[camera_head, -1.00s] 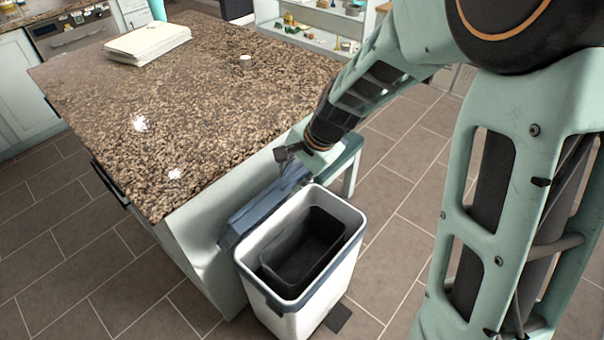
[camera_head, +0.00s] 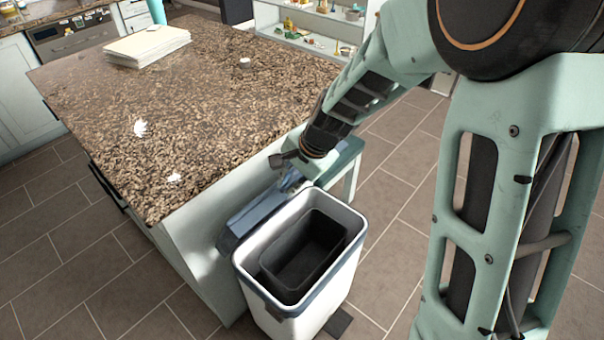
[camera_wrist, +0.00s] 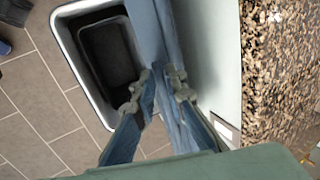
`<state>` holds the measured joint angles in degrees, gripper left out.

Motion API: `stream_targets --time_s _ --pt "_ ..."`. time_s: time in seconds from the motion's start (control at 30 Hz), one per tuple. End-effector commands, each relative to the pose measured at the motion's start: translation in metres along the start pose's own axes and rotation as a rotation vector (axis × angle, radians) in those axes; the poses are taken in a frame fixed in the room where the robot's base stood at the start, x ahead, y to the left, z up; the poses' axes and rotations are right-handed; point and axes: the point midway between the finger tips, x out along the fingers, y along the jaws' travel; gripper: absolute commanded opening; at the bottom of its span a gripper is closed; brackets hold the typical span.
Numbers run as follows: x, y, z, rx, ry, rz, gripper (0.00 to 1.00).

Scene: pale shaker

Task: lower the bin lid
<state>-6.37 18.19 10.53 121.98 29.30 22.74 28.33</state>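The white bin (camera_head: 345,278) stands open on the floor beside the island, with a dark inner bucket (camera_head: 300,262). Its blue-grey lid (camera_head: 244,216) is raised on the island side of the opening. The lid shows edge-on in the wrist view (camera_wrist: 148,30), next to the bin's open mouth (camera_wrist: 66,38). My gripper (camera_head: 291,182) is at the lid's far part, partly hidden by my wrist. In the wrist view my gripper's two fingers (camera_wrist: 161,80) are apart, one on each side of the lid's strip. Whether they touch it is unclear.
The granite-topped island (camera_head: 190,110) stands close on the lid's side, its pale side panel (camera_wrist: 212,50) near my fingers. Papers (camera_head: 146,46) lie on its far end. A shelf with small items (camera_head: 310,28) stands behind. Tiled floor is open right of the bin.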

Motion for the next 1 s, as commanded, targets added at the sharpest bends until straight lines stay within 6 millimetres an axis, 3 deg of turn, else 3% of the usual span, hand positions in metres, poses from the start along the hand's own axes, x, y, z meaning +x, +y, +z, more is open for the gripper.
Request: stream_targets --time_s 0.27,1.0 --pt "0.002 0.003 -0.001 0.001 0.001 -0.004 0.0" --pt "0.011 0.067 -0.001 0.002 0.002 -0.093 0.0"
